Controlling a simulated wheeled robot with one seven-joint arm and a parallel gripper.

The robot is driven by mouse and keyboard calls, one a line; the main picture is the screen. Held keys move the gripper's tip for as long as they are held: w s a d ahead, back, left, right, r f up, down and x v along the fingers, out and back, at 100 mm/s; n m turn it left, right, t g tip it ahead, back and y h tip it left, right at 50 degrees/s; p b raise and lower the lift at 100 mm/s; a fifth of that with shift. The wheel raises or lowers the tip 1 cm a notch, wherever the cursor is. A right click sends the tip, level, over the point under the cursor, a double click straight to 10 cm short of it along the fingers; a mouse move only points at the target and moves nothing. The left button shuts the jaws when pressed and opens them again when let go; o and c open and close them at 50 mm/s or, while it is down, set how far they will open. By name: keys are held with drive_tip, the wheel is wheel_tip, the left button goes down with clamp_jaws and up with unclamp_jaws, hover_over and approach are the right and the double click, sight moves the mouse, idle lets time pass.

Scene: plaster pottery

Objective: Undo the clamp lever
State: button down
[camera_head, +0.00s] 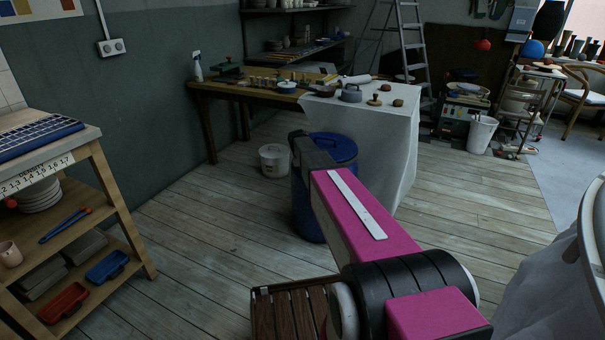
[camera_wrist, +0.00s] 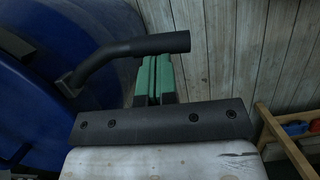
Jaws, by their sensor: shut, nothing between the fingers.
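The clamp lever (camera_wrist: 140,46) shows in the wrist view as a dark bent bar with a thick round grip, reaching right from the side of a blue drum (camera_wrist: 55,60). My gripper (camera_wrist: 157,78) has green-padded fingers, shut together with nothing between them. The fingers reach up to the lever's grip, which crosses the picture at their far ends; I cannot tell whether they touch it. In the head view the blue lidded drum (camera_head: 337,150) stands on the floor, partly behind my arm. The lever cannot be made out there.
A table with a white cloth (camera_head: 400,150) stands right behind the drum, with a white bucket (camera_head: 275,160) to its left. A wooden shelf unit (camera_head: 100,165) is at left. A slatted wooden piece (camera_head: 290,310) lies low in front. Floorboards between are clear.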

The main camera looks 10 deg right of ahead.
drive_tip(key=shift+s+d+n, duration=0.6)
drive_tip(key=shift+d+n, duration=0.2)
drive_tip(key=shift+n, duration=0.1)
drive_tip(key=shift+s+d, duration=0.2)
drive_tip(key=shift+d, duration=0.35)
drive_tip(key=w+a+r, duration=0.3)
drive_tip(key=a+r, duration=0.3)
drive_tip(key=r, duration=0.4)
drive_tip(key=s+f+m+y, duration=0.1)
drive_tip(key=s+f+m, duration=0.2)
drive_tip(key=s, duration=0.7)
drive_tip(key=s+f+m+t, duration=0.1)
drive_tip(key=s+f+m, duration=0.3)
drive_tip(key=s, duration=0.7)
drive_tip(key=s+a+f+m+t+y, duration=0.1)
drive_tip(key=s+f+m, duration=0.2)
drive_tip(key=s, duration=0.7)
drive_tip(key=shift+s+f+m+y, duration=0.15)
drive_tip(key=shift+m+y, duration=0.15)
drive_tip(key=shift+m, duration=0.5)
